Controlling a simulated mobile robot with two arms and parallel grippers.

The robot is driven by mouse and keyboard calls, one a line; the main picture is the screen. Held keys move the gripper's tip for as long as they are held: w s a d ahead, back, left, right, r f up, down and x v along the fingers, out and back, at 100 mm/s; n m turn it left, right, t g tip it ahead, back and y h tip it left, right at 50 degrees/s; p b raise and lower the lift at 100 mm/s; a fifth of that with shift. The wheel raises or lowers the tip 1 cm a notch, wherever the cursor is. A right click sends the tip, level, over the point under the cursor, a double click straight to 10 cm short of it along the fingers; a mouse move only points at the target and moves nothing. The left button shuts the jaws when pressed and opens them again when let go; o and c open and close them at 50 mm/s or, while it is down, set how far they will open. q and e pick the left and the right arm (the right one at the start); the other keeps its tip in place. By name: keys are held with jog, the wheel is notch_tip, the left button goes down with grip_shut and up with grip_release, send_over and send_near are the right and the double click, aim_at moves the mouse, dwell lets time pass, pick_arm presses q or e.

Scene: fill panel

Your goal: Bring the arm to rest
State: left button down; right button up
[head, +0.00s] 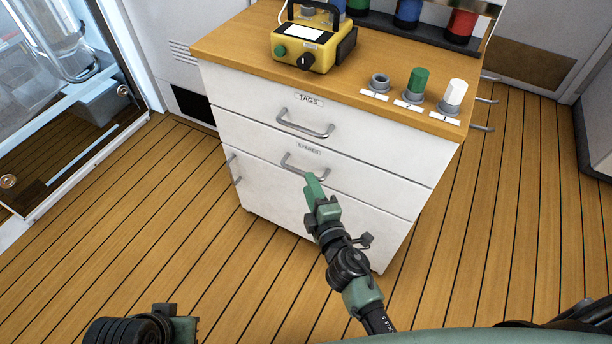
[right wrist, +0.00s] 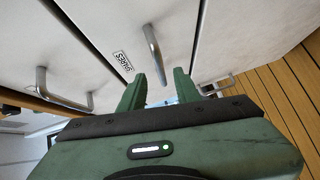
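My right gripper (head: 313,180) reaches toward the front of the white cabinet (head: 232,128), close to the handle of the SPARES drawer (head: 306,172). In the right wrist view its two green fingers (right wrist: 159,78) stand apart. The drawer handle (right wrist: 152,52) shows beyond and between them; I cannot tell whether they touch it. Nothing is held. The SPARES and TAGS drawers look shut. Part of my left arm (head: 140,329) shows at the lower left edge; its gripper is out of view.
On the wooden cabinet top stand a yellow device (head: 312,45), an empty grey ring (head: 379,82), a green cylinder (head: 416,82) and a white cylinder (head: 453,94). Coloured containers (head: 408,12) stand behind. A glass-fronted unit (head: 60,110) is at left. The plank floor (head: 500,230) is clear at right.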

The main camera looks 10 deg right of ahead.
jog(key=shift+s+d+r, duration=0.1)
jog(key=shift+s, duration=0.6)
